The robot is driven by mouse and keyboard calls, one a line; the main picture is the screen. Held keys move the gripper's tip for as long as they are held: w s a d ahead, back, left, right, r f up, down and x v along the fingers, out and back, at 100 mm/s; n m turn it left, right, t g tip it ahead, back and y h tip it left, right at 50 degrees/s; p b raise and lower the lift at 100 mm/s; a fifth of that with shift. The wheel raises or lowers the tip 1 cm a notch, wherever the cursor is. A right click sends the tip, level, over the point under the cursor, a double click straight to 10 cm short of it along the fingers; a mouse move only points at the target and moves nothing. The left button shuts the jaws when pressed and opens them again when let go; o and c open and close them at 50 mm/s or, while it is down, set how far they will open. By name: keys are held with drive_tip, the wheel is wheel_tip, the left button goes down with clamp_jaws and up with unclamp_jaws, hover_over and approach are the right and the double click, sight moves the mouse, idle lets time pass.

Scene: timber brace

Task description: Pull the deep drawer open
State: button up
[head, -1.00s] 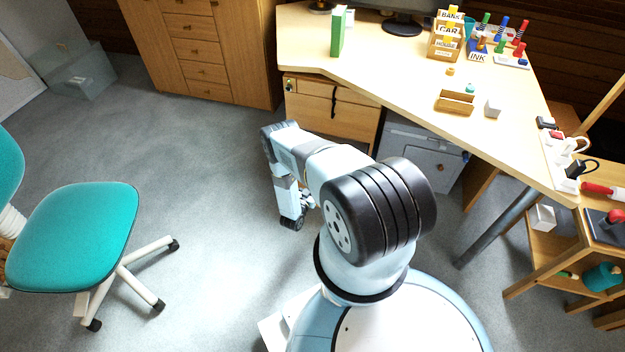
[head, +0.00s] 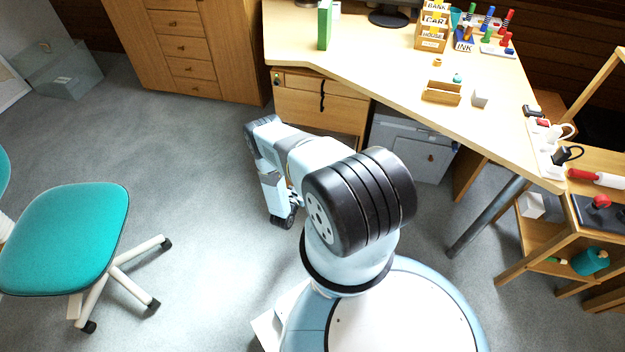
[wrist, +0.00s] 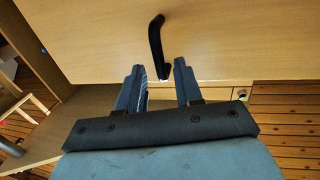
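The deep drawer (head: 312,112) is the lower, taller wooden front in the desk pedestal, below a shallower drawer (head: 340,92). It looks closed and flush. Dark handles show on the pedestal fronts in the head view. In the wrist view, a wooden front (wrist: 95,35) fills the upper part, with a bent black handle (wrist: 156,40) on it. My gripper (wrist: 160,66) is open, its two fingers apart. The handle's lower end appears between the fingertips in the picture; I cannot tell whether they touch it. In the head view my arm hides the fingertips.
The desk top (head: 380,75) overhangs the pedestal. A grey cabinet (head: 410,145) stands right of it under the desk. A teal chair (head: 65,240) stands at the left. Carpet (head: 185,170) between chair and pedestal is clear. A metal desk leg (head: 488,215) stands at the right.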

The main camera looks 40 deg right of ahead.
drive_tip(key=shift+a, duration=0.1)
drive_tip(key=v, duration=1.3)
drive_tip(key=shift+a, duration=0.35)
drive_tip(key=shift+s, duration=0.1)
